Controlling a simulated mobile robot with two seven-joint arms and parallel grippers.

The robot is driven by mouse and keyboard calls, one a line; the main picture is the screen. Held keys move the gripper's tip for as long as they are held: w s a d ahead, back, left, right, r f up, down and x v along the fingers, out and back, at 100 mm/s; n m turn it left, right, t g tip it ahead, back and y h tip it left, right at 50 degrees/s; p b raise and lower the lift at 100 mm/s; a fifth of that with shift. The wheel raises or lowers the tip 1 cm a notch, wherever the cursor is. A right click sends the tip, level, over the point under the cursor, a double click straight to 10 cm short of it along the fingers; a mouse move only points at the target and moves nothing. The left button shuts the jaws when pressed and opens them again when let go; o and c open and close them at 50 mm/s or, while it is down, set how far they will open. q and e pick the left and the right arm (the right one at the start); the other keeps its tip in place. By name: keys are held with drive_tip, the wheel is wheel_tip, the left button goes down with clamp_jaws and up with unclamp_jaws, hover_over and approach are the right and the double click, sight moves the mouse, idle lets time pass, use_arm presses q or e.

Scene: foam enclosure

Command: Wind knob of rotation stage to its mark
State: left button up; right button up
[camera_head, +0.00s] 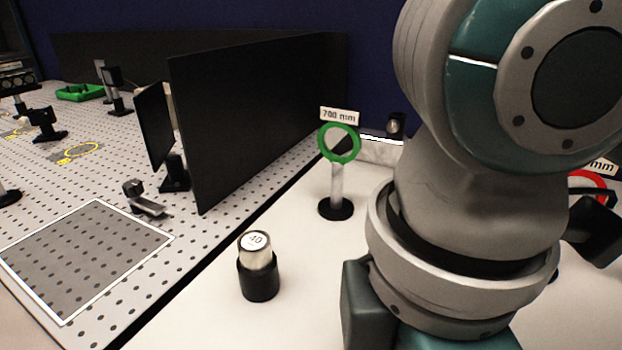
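I cannot make out the rotation stage, its knob or its mark in the head view. A large grey and teal arm link of mine fills the right half of the picture and hides much of the bench behind it. Neither gripper's fingers show. A dark block (597,232) is cut off at the right edge, and I cannot tell what it is.
A perforated optical board (100,165) with a white-outlined grey area (85,262) lies left. A tall black panel (250,125) stands on it. A black-and-silver cylinder marked 40 (259,268), a green ring on a post (338,144) and a red ring (588,180) stand right.

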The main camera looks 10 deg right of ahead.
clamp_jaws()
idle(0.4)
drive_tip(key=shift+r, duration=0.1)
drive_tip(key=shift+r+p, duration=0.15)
drive_tip(key=shift+p, duration=0.6)
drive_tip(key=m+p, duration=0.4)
drive_tip(key=p, duration=0.2)
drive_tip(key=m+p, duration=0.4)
drive_tip(key=p, duration=0.2)
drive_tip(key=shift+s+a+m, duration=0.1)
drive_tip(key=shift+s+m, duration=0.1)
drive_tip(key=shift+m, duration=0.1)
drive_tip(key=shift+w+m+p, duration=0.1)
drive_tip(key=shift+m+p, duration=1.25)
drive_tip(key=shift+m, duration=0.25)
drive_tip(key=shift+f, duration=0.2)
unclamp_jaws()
